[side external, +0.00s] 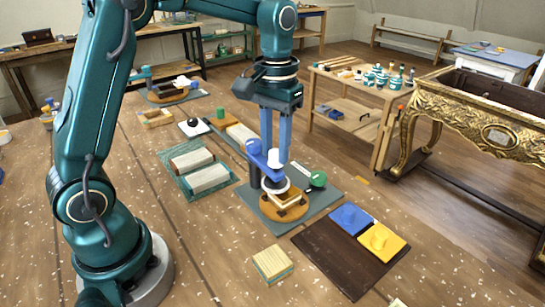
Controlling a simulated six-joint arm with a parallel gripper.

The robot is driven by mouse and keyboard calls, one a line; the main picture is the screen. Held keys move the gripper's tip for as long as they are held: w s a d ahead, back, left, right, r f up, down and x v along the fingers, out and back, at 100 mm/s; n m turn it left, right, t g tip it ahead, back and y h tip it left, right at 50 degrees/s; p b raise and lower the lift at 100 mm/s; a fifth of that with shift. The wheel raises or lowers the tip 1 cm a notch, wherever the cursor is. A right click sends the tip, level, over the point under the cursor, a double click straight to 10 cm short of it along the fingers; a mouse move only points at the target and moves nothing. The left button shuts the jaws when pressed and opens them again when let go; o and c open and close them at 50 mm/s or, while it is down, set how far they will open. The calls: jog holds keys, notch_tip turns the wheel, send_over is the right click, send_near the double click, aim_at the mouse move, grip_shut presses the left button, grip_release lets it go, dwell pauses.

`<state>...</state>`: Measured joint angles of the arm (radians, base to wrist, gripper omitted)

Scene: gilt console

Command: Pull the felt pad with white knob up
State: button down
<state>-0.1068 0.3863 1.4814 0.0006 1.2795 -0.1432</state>
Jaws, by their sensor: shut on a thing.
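A small press stands on a grey-green plate (256,222) near the middle of the side external view. It has a dark post (254,176), a blue arm with a blue knob (254,147), and a white knob (273,158) at the arm's outer end. My gripper (275,155) points down with its two blue fingers shut on the white knob. Below the arm, a dark round part, apparently the felt pad (272,186), shows with a pale ring around it. It is above a wooden piece on a round brown base (292,213). Whether the pad touches the piece is unclear.
A green knob (318,179) and a white bar (301,169) lie right of the press. A dark board (330,262) with blue (350,218) and yellow pads (382,241) is in front. A wooden block (272,263) and tray (208,188) are nearby. A gilt console (490,120) stands right.

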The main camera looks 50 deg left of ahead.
jog(key=shift+w+r, duration=0.1)
jog(key=c, duration=0.6)
grip_release()
jog(key=shift+r, duration=2.55)
